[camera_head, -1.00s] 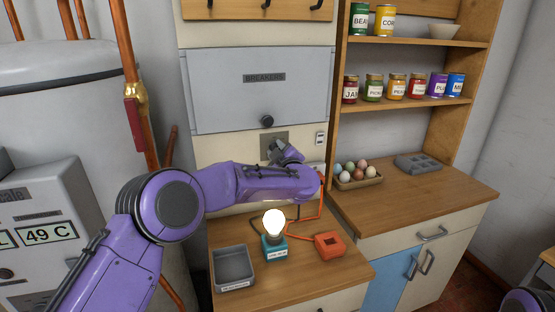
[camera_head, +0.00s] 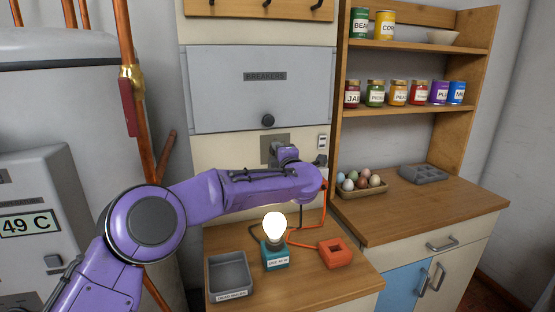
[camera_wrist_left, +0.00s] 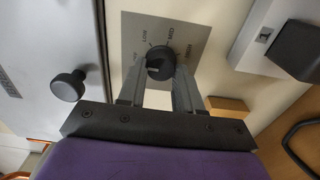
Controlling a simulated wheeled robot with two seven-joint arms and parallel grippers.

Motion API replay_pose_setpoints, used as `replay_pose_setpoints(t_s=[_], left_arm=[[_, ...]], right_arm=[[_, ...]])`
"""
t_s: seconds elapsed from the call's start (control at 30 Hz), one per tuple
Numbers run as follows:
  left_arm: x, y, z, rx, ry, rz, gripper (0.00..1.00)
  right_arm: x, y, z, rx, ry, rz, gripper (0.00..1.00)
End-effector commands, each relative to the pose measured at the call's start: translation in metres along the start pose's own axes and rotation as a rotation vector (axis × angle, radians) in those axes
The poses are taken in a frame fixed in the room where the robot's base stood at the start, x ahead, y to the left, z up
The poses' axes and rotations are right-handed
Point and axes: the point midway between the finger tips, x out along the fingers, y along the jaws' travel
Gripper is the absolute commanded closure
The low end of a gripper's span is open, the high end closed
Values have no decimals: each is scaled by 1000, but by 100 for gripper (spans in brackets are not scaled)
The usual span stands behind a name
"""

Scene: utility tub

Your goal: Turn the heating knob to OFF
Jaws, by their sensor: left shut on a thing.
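The heating knob (camera_wrist_left: 159,63) is a round black dial on a grey plate (camera_wrist_left: 198,38) in the left wrist view. I cannot tell for sure which label the knob points to. In the head view, the left gripper (camera_head: 284,155) is at the plate (camera_head: 268,141) below the breaker box, and the arm and gripper hide the knob. My right gripper is out of view.
The breaker box (camera_head: 240,90) is above the plate, with its black handle (camera_head: 267,121) close by. A small white switch (camera_head: 322,142) is to the right. Below the arm are a lit bulb (camera_head: 274,225), a grey tray (camera_head: 230,275) and an orange block (camera_head: 336,252).

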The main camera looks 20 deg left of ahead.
Motion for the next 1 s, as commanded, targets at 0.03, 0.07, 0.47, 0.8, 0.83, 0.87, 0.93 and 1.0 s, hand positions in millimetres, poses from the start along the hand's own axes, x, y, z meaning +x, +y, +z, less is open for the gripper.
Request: replay_pose_setpoints(t_s=[0.03,0.07,0.47,0.8,0.83,0.87,0.93,1.0], left_arm=[[2,6,-1,-15,1,12,96],[2,6,-2,-21,1,12,96],[2,9,-2,-45,0,14,96],[1,6,-1,-42,0,10,40],[1,6,-1,-42,0,9,40],[1,5,-1,-42,0,9,40],[1,4,-1,-41,0,7,40],[-1,4,0,-41,-1,7,40]], right_arm=[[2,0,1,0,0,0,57],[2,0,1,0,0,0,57],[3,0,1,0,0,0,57],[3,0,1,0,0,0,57],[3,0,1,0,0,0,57],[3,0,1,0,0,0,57],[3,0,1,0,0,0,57],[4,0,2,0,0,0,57]])
